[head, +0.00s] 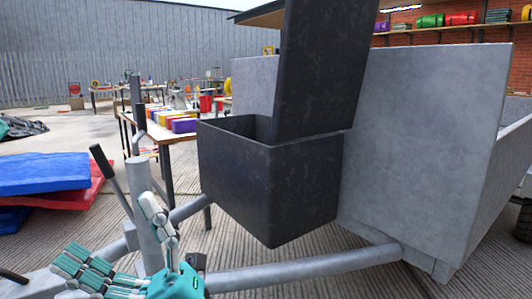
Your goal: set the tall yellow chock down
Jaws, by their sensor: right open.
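I cannot make out a tall yellow chock anywhere in the head view. My right gripper (107,230), white and teal, is at the bottom left, with its fingers spread wide and nothing visible between them. It is in front of the trailer's grey drawbar, left of and lower than the dark box (262,190). The box's lid (322,65) stands open, and the inside of the box is mostly hidden by its front wall. My left gripper is not in view.
The grey trailer body (420,140) fills the right side. Its drawbar tubes (310,268) and upright jack post (143,215) are close to my right gripper. Blue and red mats (45,172) lie at left. Tables with colored items (184,125) stand behind; ribbed floor is open between.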

